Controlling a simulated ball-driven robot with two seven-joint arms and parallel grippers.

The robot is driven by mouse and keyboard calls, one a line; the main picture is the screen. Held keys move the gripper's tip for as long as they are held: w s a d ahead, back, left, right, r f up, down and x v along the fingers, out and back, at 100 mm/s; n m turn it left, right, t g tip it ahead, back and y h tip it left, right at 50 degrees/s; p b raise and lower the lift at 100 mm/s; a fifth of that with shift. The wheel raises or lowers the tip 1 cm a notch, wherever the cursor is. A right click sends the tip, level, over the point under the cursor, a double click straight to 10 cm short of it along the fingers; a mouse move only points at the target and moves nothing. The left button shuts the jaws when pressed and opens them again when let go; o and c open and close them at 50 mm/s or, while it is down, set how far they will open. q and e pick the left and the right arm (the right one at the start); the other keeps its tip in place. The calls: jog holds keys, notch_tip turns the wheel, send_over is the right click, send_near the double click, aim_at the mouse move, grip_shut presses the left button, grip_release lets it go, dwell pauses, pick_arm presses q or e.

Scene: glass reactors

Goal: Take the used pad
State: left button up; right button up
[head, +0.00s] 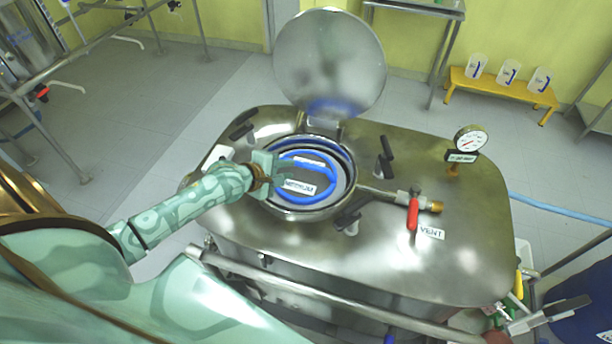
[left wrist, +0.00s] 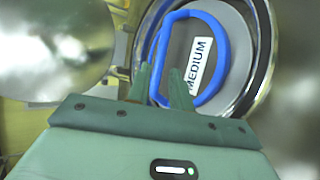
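The used pad appears to be the grey round disc (head: 315,176) with a blue loop handle and a "MEDIUM" label, inside the open round mouth of the steel reactor. In the left wrist view the pad (left wrist: 228,50) fills the opening, with its blue handle (left wrist: 223,62) facing me. My left gripper (head: 277,170) is at the left side of the opening, by the handle's near left end. In the left wrist view its two fingers (left wrist: 161,82) stand apart, with part of the handle showing between or behind them; contact is not clear. My right gripper is not in view.
The round lid (head: 330,62) stands open behind the mouth. Black clamps (head: 386,165), a red-handled vent valve (head: 413,214) and a pressure gauge (head: 471,140) rise from the reactor top (head: 340,250). A yellow bench (head: 500,87) with several white jugs stands at the back right.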

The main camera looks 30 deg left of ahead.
aim_at(306, 165)
pick_arm(q)
jog(key=b+x, duration=0.1)
jog(key=x, duration=0.4)
jog(key=shift+w+f, duration=0.1)
jog(key=shift+w+b, duration=0.1)
jog(key=shift+b, duration=0.2)
jog(key=b+x, duration=0.1)
jog(key=x, duration=0.1)
jog(key=b+x, duration=0.1)
jog(key=x, duration=0.2)
jog(key=shift+a+f+b, duration=0.2)
jog(key=shift+a+b, duration=0.05)
jog(key=shift+b, duration=0.15)
jog(key=shift+w, duration=0.1)
jog(key=shift+r, duration=0.15)
grip_shut()
